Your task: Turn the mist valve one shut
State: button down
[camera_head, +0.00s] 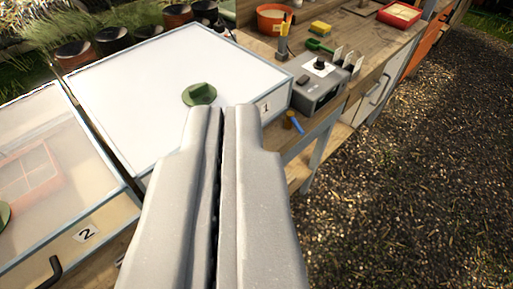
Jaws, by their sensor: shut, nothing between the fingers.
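A small valve with a brass-coloured body (288,119) and a blue lever (297,125) sits at the front edge of the bench, just below and right of the box labelled 1 (265,107). The lever slants down to the right. My gripper (222,108) is shut and empty, pointing forward in the middle of the view. Its fingertips appear left of the valve and apart from it in the picture. The distance between them is hard to judge. No other valve is clearly visible.
Box 1 has a pale lid (150,85) with a green round knob (199,94). A grey control unit (318,88) stands right of it. Box 2 (82,238) is at lower left with a dark handle (50,272). Open gravel (420,160) lies at right.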

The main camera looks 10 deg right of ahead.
aim_at(290, 114)
jog(key=z, duration=0.4)
jog(key=i, duration=1.3)
jog(key=u, duration=0.5)
